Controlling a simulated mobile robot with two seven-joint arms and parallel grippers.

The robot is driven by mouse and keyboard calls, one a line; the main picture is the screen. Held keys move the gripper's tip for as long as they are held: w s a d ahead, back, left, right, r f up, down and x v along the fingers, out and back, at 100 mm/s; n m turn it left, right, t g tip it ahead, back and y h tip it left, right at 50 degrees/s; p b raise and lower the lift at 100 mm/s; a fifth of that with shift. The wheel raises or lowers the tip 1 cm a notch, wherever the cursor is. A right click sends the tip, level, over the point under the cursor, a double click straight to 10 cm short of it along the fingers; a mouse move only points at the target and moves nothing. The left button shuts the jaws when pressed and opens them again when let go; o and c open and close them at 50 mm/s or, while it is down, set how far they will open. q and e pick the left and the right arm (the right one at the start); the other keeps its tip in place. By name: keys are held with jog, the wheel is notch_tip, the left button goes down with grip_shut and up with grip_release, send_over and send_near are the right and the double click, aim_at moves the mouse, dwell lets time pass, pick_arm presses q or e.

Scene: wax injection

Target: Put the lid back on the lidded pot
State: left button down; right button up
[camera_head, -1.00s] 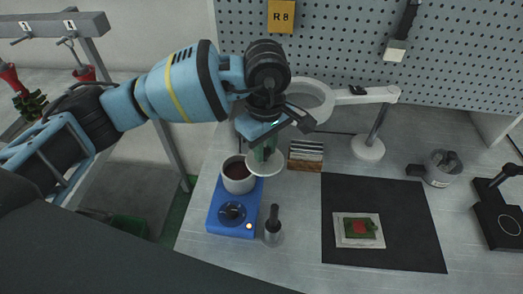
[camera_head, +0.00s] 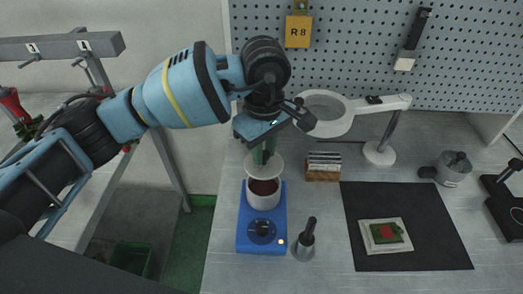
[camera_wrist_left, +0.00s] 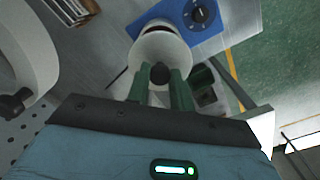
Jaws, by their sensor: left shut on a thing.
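The pot (camera_head: 263,201) is a white cup with dark red content, standing on a blue heater (camera_head: 247,242). My left gripper (camera_head: 262,153) points down and is shut on the black knob (camera_wrist_left: 160,73) of the white round lid (camera_head: 264,171). The left wrist view shows the lid (camera_wrist_left: 160,52) between my green fingers, overlapping the pot's opening. In the head view the lid covers the far part of the opening, and the red content shows in front of it. I cannot tell whether the lid touches the rim. My right gripper is not in view.
A brush-like tool in a holder (camera_head: 304,246) stands right of the heater. A ring magnifier lamp (camera_head: 345,122) and a small block rack (camera_head: 323,174) are behind to the right. A black mat (camera_head: 366,259) bears a tile (camera_head: 367,241). A grey pot (camera_head: 453,174) stands far right.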

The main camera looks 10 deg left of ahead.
aim_at(264, 163)
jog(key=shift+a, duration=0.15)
pick_arm(q)
jog(key=shift+f, duration=0.1)
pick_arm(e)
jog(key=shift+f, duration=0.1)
pick_arm(q)
jog(key=shift+f+b, duration=0.6)
jog(key=shift+f, duration=0.85)
jog(key=shift+f+b, duration=0.65)
jog(key=shift+f, duration=1)
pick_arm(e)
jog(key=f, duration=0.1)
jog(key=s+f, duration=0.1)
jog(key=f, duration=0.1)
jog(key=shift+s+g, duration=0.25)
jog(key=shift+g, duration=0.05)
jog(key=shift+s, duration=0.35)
pick_arm(q)
jog(key=shift+f, duration=0.15)
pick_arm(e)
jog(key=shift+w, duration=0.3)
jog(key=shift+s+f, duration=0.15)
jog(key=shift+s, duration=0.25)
